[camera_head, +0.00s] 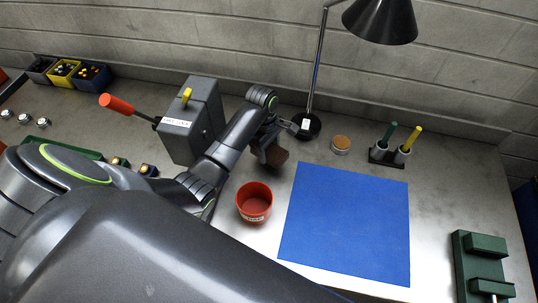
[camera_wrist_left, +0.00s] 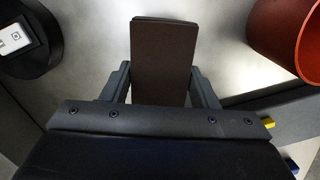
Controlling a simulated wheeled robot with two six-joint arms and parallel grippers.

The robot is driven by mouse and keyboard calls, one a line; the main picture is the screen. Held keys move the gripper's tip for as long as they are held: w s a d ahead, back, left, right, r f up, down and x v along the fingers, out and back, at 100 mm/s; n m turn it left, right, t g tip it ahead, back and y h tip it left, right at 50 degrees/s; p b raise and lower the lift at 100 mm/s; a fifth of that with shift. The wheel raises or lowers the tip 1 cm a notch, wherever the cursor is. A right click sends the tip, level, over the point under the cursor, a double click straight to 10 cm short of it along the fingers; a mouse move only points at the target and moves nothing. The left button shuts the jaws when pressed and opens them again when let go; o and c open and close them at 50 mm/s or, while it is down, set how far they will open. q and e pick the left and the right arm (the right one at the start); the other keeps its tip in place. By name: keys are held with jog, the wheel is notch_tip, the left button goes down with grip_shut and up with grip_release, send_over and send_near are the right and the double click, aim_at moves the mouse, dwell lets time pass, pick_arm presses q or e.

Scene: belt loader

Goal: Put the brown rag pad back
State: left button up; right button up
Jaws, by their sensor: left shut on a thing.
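The brown rag pad (camera_head: 277,156) is a dark brown block held above the steel bench, between the grey box and the blue mat. My left gripper (camera_head: 268,143) reaches in past the grey box and is shut on the pad. In the left wrist view the pad (camera_wrist_left: 164,58) stands out between the two fingers (camera_wrist_left: 160,85), with bare grey metal behind it. The arm partly hides the pad in the head view. My right gripper does not show in either view.
A red cup (camera_head: 254,204) stands close by, left of the blue mat (camera_head: 347,225). The lamp base (camera_head: 307,125), a round brown-topped tin (camera_head: 341,143) and a marker holder (camera_head: 388,156) line the back. The grey box (camera_head: 186,125) with a red-handled lever stands left.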

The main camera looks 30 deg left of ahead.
aim_at(269, 156)
pick_arm(q)
notch_tip(269, 156, down, 4)
jog(key=shift+r+p, duration=0.1)
jog(key=shift+p, duration=0.3)
jog(key=shift+f, duration=0.3)
jog(key=shift+f, duration=0.1)
jog(key=o, duration=1)
jog(key=shift+c, duration=0.2)
